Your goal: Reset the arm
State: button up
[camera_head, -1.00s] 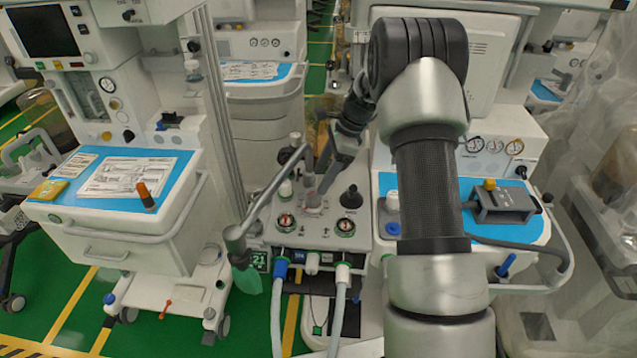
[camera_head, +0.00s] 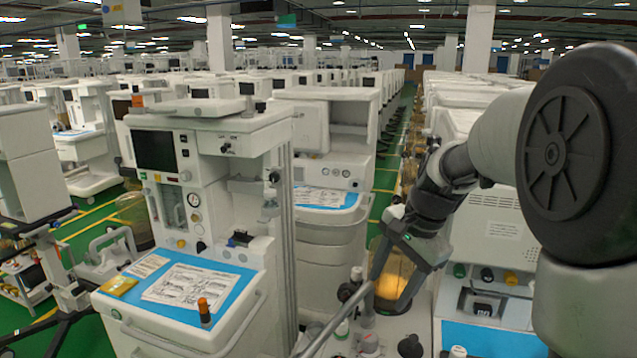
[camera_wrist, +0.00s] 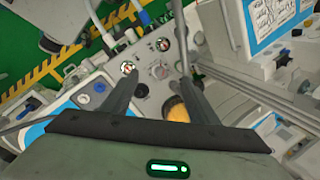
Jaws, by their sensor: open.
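My gripper (camera_head: 392,290) is raised above the cart top in the head view, with its fingers pointing down. In the wrist view its two fingers (camera_wrist: 158,85) are spread apart, and I see nothing held between them. Below and between the fingers lies a grey panel with round gauges (camera_wrist: 163,44) and knobs. My arm reaches in from the right side of the head view. An amber canister (camera_head: 393,272) shows behind the gripper, and an amber round part also shows in the wrist view (camera_wrist: 176,110).
An anaesthesia cart (camera_head: 215,135) with a blue work surface (camera_head: 222,318), papers and an orange-capped bottle (camera_head: 204,310) stands on the left. Another cart (camera_head: 325,240) stands behind it. Rows of carts fill the hall. A green aisle (camera_head: 392,150) runs between them.

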jog(key=s+r+n+t+h+p, duration=0.1)
jog(key=s+r+n, duration=0.3)
jog(key=s, duration=0.7)
jog(key=s+r+n+t+h+p, duration=0.1)
jog(key=s+r+n, duration=0.4)
jog(key=s, duration=0.6)
jog(key=shift+s+a+r+n+t+p, duration=0.15)
jog(key=shift+r+n+t+p, duration=0.1)
jog(key=shift+n+t+p, duration=0.7)
